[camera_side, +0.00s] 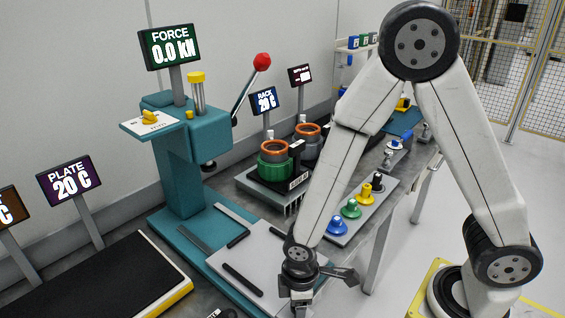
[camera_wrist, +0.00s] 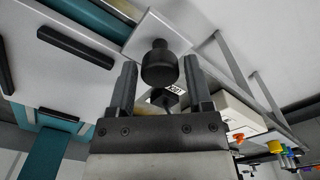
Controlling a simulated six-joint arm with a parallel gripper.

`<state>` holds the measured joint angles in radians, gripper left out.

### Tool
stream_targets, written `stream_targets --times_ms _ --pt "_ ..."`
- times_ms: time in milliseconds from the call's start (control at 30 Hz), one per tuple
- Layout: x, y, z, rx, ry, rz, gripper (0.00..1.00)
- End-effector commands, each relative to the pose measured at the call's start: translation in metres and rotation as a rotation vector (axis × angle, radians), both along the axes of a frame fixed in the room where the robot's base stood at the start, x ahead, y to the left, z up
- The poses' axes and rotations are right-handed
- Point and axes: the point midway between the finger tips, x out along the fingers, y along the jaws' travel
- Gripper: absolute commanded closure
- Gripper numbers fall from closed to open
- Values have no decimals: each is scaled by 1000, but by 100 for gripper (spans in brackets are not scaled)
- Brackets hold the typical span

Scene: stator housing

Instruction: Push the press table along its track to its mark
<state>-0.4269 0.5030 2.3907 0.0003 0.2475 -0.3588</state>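The press table (camera_side: 262,247) is a light grey plate with black bars on top, lying over the teal base of the press (camera_side: 185,165). In the wrist view the plate (camera_wrist: 75,80) fills the upper left. A black round knob (camera_wrist: 160,62) stands at its edge, in front of a pale tab. My gripper (camera_side: 300,296) is low at the plate's near right edge. In the wrist view my gripper (camera_wrist: 158,85) is open, with one finger on each side of the knob; I cannot tell whether they touch it. I cannot make out the mark.
A rack (camera_side: 275,190) with copper-topped stator parts stands behind the plate. A grey strip (camera_side: 362,210) with blue, green and yellow pegs lies to the right. A dark hot plate (camera_side: 95,285) with a yellow edge lies at the left. The press lever (camera_side: 245,88) is raised.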

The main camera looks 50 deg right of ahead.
Motion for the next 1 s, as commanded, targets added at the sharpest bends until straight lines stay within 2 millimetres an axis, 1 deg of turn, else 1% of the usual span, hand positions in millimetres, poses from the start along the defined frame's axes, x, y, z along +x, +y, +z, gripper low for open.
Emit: stream_targets --times_ms 33,67,100,167,200,467,667,867,1000 --pt "0 0 0 0 0 0 54" --pt "0 0 0 0 0 0 63" --pt "0 0 0 0 0 0 76" --pt "0 0 0 0 0 0 95" --pt "0 0 0 0 0 0 100" --pt "0 0 0 0 0 0 100" --pt "7 0 0 -1 1 -1 100" --pt "29 0 0 0 -1 -2 100" --pt "52 -1 0 1 -4 -3 100"
